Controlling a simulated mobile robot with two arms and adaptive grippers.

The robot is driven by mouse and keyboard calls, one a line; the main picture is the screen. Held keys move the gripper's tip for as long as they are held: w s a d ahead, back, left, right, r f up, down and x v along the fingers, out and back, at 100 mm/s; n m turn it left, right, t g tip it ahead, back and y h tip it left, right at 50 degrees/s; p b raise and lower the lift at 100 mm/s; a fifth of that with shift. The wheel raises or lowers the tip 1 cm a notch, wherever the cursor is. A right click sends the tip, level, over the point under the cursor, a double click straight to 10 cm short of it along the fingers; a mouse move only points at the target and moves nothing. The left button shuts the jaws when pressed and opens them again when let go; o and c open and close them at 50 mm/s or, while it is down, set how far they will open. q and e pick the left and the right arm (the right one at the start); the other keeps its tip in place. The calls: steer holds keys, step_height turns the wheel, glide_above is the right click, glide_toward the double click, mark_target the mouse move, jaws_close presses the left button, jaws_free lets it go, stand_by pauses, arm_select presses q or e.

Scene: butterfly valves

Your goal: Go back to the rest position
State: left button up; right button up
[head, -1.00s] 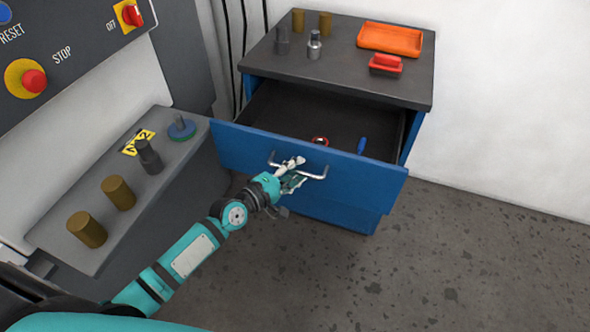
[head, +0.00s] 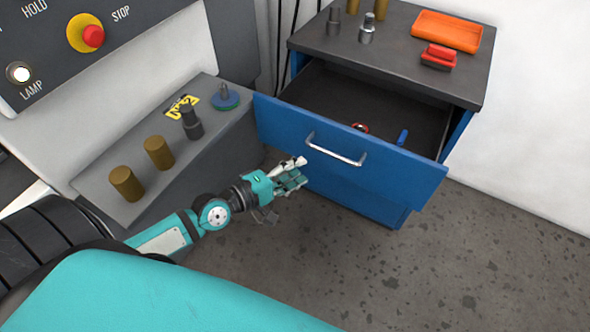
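My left gripper (head: 300,171) is in front of the open drawer's blue front (head: 385,185), below and left of the metal handle (head: 336,156). Its fingers are spread apart with nothing between them, and it is clear of the handle. The drawer is pulled out of the blue cabinet (head: 462,137). Inside it I see a red round part (head: 360,127) and a blue part (head: 402,137). My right gripper is not in view.
A grey ledge (head: 100,180) at the left bears brown cylinders (head: 126,183), a dark fitting (head: 191,122) and a blue-green disc (head: 224,97). An orange tray (head: 446,31) and a red-handled object (head: 438,57) lie on the cabinet top. Floor at the lower right is free.

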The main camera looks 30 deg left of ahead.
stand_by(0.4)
arm_select(q)
steer(key=s+a+f+m+g+y, duration=0.2)
steer(key=s+f, duration=0.1)
steer(key=f, duration=0.7)
steer(key=s+a+f+m+g+y, duration=0.2)
steer(key=s+a+f+m, duration=0.15)
steer(key=f, duration=0.75)
steer(key=s+a+f+m+g+y, duration=0.15)
steer(key=s+f, duration=0.25)
steer(key=f, duration=0.6)
steer(key=s+d+f+m+g, duration=0.2)
steer(key=s+f, duration=0.4)
steer(key=s, duration=0.3)
steer(key=s+d+f+m+g+y, duration=0.1)
steer(key=s+f+m+g, duration=0.2)
steer(key=s, duration=0.6)
steer(key=s+d+f+m+g, duration=0.2)
steer(key=s+f+m+g, duration=0.1)
steer(key=s+f, duration=0.5)
steer(key=shift+s+d+f+m, duration=0.3)
steer(key=shift+s+d+m, duration=0.05)
steer(key=shift+s+m, duration=0.5)
steer(key=shift+w+a+r, duration=0.1)
